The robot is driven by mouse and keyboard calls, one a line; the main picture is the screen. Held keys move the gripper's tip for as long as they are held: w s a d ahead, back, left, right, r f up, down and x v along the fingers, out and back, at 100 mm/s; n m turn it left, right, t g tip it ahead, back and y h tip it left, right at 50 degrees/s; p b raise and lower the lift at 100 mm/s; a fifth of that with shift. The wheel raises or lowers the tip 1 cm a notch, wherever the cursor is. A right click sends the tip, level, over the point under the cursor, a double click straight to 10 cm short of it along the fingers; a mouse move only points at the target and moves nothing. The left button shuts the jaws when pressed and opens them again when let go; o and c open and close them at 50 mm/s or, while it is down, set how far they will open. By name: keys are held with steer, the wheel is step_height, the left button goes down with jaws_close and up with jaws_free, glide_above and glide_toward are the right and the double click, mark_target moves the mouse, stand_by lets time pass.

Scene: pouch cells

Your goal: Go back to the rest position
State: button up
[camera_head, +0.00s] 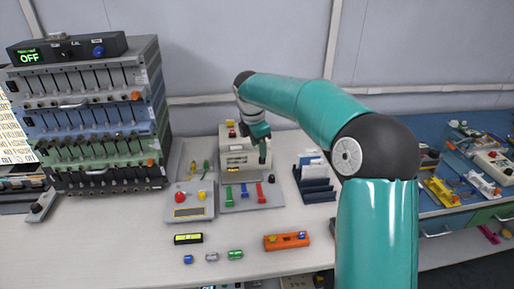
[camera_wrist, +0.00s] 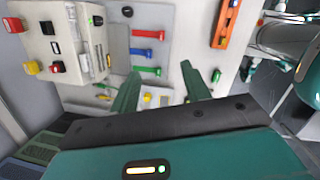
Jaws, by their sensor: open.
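My gripper (camera_head: 262,148) hangs at the end of my teal arm, over the beige machine on the white bench in the head view. In the wrist view the two green fingers of my gripper (camera_wrist: 160,72) stand well apart, with nothing between them. The beige machine (camera_head: 238,158) stands behind a grey plate with green, blue and red levers; its box also shows in the wrist view (camera_wrist: 66,40). The red lever (camera_head: 260,192) shows below my gripper in the head view. I cannot tell the exact height of the fingers above the machine.
A tall rack of drawers (camera_head: 90,120) stands at the left. A blue-grey slotted stand (camera_head: 316,182) is right of the machine. An orange block (camera_head: 286,241) and several small cylinders lie on the front bench, which has bare room. A blue table (camera_head: 440,135) is at the right.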

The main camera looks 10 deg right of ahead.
steer(key=s+d+r+m+t, duration=0.1)
steer(key=s+r+m, duration=0.35)
steer(key=s, duration=0.55)
steer(key=s+d+r+m+t, duration=0.1)
steer(key=s+r+m, duration=0.4)
steer(key=s, duration=0.4)
steer(key=s+d+f+m+t, duration=0.1)
steer(key=s+f+m, duration=0.1)
steer(key=s+m, duration=0.4)
steer(key=s+d+f+m+t+y, duration=0.1)
steer(key=s+d+f+m, duration=0.1)
steer(key=s+m, duration=0.4)
steer(key=s+f, duration=0.1)
steer(key=s, duration=0.4)
steer(key=shift+s+d+y, duration=0.15)
steer(key=shift+s+y, duration=0.05)
steer(key=shift+y, duration=0.1)
